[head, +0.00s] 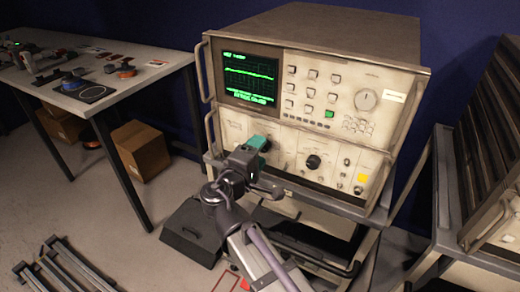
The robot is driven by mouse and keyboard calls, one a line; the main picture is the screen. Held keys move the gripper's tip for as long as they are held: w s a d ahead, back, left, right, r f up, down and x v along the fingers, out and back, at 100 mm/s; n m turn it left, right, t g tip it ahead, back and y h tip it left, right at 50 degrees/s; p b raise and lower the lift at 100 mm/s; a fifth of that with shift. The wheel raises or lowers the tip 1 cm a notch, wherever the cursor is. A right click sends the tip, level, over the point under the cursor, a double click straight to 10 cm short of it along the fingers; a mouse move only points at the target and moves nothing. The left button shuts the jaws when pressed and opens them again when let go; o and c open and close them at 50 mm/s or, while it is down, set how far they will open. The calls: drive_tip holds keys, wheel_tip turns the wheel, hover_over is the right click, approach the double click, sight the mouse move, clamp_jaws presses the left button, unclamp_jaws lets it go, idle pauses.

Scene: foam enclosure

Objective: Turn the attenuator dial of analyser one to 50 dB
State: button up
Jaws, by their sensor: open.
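A beige analyser (322,40) stands on a grey cart, its lit green screen (250,78) at the upper left of its front. Its lower panel carries a black knob (313,161) near the middle. A large pale knob (366,100) sits at the upper right. I cannot read the labels, so I cannot tell which is the attenuator dial or its setting. My gripper (258,143), with teal fingers, is open in front of the left part of the lower panel, left of the black knob. It hides the panel behind it, and contact is unclear.
A white table (150,58) with small parts stands at the left, a cardboard box (140,150) beneath it. A dark case (192,234) lies below my arm. Another cart with equipment (490,150) stands close on the right. Metal rails (60,265) lie on the floor.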

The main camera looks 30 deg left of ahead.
drive_tip(key=s+d, duration=0.1)
drive_tip(key=s, duration=0.8)
drive_tip(key=shift+s, duration=0.15)
